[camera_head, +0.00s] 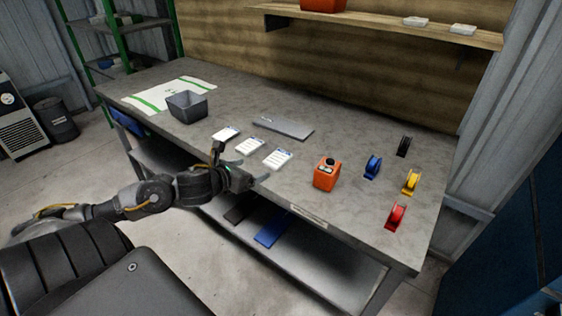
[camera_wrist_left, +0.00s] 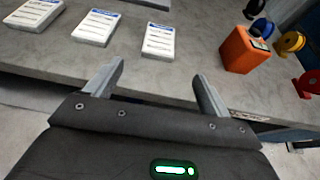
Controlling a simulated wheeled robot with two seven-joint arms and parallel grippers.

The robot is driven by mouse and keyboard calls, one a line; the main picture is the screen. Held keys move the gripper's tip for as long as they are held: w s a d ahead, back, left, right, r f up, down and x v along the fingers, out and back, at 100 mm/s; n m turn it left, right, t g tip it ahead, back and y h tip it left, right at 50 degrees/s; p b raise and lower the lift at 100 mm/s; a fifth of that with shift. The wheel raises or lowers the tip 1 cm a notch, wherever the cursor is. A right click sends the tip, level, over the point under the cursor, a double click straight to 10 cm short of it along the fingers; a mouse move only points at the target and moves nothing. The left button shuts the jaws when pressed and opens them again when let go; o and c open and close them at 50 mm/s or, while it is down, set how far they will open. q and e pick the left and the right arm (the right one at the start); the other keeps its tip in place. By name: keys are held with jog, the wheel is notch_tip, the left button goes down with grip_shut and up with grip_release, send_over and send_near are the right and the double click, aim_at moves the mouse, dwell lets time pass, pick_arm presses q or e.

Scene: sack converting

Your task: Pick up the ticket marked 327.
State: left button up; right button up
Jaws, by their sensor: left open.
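Three white tickets with blue headers lie in a row near the front edge of the grey table. In the head view they are the left ticket (camera_head: 226,134), the middle ticket (camera_head: 250,146) and the right ticket (camera_head: 277,158). The left wrist view also shows the left ticket (camera_wrist_left: 34,14), the middle ticket (camera_wrist_left: 97,27) and the right ticket (camera_wrist_left: 158,40). Their numbers are too small to read, so I cannot tell which is 327. My left gripper (camera_wrist_left: 155,85) is open and empty at the table's front edge, short of the tickets. My right gripper is not in view.
A grey bin (camera_head: 187,107) stands left of the tickets, and a flat grey plate (camera_head: 283,128) lies behind them. An orange box (camera_head: 327,174) and several coloured tape dispensers (camera_head: 372,167) stand to the right. The table (camera_head: 245,95) has bare room toward the back.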

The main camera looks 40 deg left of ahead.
aim_at(271, 163)
pick_arm(q)
jog(key=x, duration=0.2)
jog(key=a+x, duration=0.1)
jog(key=shift+w+f, duration=0.2)
jog(key=shift+w, duration=0.1)
jog(key=shift+w+d+f, duration=0.15)
jog(key=shift+w+f, duration=0.05)
jog(key=shift+w, duration=0.35)
jog(key=shift+w+f+p, duration=0.2)
jog(key=shift+w+p, duration=0.1)
jog(key=shift+p, duration=0.05)
jog(key=x, duration=0.4)
jog(key=shift+w+d+f+p, duration=0.2)
jog(key=shift+d+p, duration=0.05)
jog(key=shift+p, duration=0.05)
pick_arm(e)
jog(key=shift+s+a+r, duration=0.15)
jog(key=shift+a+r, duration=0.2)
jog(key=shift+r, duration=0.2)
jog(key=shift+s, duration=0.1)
